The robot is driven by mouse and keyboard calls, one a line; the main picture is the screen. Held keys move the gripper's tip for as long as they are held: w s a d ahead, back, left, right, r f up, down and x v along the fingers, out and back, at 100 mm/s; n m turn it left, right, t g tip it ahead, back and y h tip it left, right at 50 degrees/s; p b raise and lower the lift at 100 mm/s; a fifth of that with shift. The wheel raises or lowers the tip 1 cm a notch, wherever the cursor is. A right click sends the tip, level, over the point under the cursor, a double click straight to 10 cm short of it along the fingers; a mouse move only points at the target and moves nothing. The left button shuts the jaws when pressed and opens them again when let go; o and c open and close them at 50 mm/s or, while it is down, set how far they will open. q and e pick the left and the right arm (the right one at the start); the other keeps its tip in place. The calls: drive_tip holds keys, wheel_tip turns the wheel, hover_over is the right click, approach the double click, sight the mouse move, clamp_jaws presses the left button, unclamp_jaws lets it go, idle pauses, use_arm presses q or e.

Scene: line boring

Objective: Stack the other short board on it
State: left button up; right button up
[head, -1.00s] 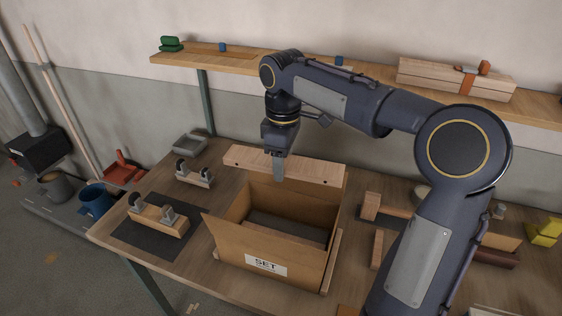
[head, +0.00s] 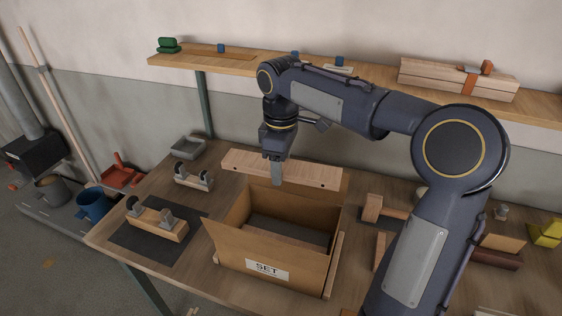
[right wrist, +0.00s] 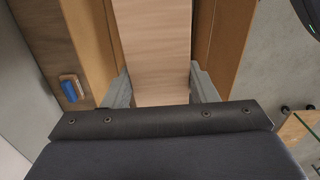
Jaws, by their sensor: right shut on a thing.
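A pale wooden board (head: 240,164) with dark holes near its ends is held level at the box's far side. My right gripper (head: 277,174) is shut on it, pointing down. In the right wrist view the board (right wrist: 155,40) runs between the two fingers (right wrist: 160,88). The open cardboard box (head: 240,248), labelled SET, stands below and in front, with a dark grey surface inside. I cannot tell whether the board touches the box. No separate second short board is clear to me. My left gripper is not in view.
Left of the box, a wooden block with grey fittings (head: 158,226) sits on a dark mat (head: 130,240). A similar smaller piece (head: 193,177) and a grey tray (head: 188,148) stand behind. A mallet (head: 373,207) lies right. A shelf (head: 370,80) holding strapped boards (head: 440,80) runs above.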

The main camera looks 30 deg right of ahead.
sight(281, 237)
drive_tip(key=shift+f+b, duration=8.8)
drive_tip(key=shift+f, duration=4.7)
drive_tip(key=shift+f, duration=0.2)
drive_tip(key=o, duration=1.2)
drive_tip(key=shift+r+p, duration=0.3)
drive_tip(key=shift+r, duration=3.6)
